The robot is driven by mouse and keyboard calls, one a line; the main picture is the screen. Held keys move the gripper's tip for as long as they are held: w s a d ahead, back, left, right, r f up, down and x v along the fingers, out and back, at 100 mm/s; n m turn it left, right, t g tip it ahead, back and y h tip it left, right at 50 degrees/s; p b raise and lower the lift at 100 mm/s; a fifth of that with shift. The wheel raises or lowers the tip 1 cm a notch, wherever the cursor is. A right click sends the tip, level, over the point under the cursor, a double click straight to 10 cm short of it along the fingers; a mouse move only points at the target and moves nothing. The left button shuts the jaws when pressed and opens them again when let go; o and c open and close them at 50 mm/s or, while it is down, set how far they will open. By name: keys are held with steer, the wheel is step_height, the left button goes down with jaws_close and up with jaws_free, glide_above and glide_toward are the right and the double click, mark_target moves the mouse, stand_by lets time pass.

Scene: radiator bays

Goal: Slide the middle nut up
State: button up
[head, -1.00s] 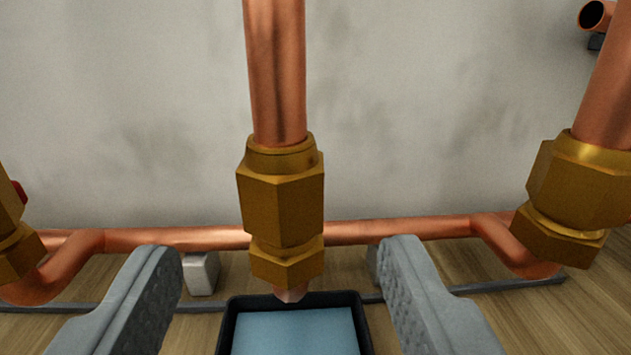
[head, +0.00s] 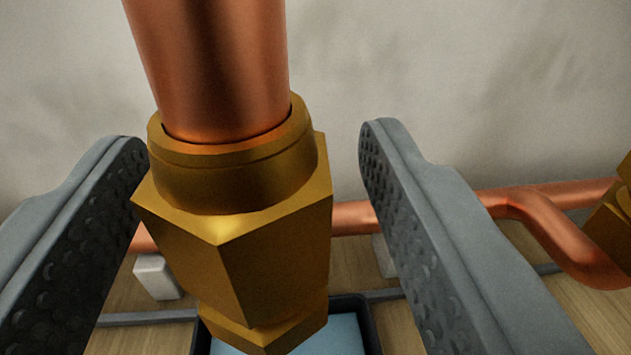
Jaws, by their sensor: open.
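The middle nut (head: 240,240) is a large brass hex nut on an upright copper pipe (head: 215,60). It sits against a smaller brass hex fitting (head: 265,332) below it. My gripper (head: 250,145) is open, with one grey studded finger on each side of the nut. The nut stands between the fingers, closer to the left finger, with a wider gap on the right. The left finger's tip is very near the nut's collar; I cannot tell whether they touch.
A copper pipe (head: 350,217) runs along the wall behind. Another brass fitting (head: 618,215) is at the right edge. A dark-rimmed tray (head: 372,330) with a light blue inside is below. A pale block (head: 157,278) stands on the wooden floor.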

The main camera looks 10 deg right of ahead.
mark_target(228, 131)
steer(key=c, duration=0.9)
steer(key=shift+r, duration=3.9)
steer(key=o, duration=0.9)
steer(key=shift+s, duration=0.1)
steer(key=s, duration=0.7)
steer(key=shift+w, duration=0.1)
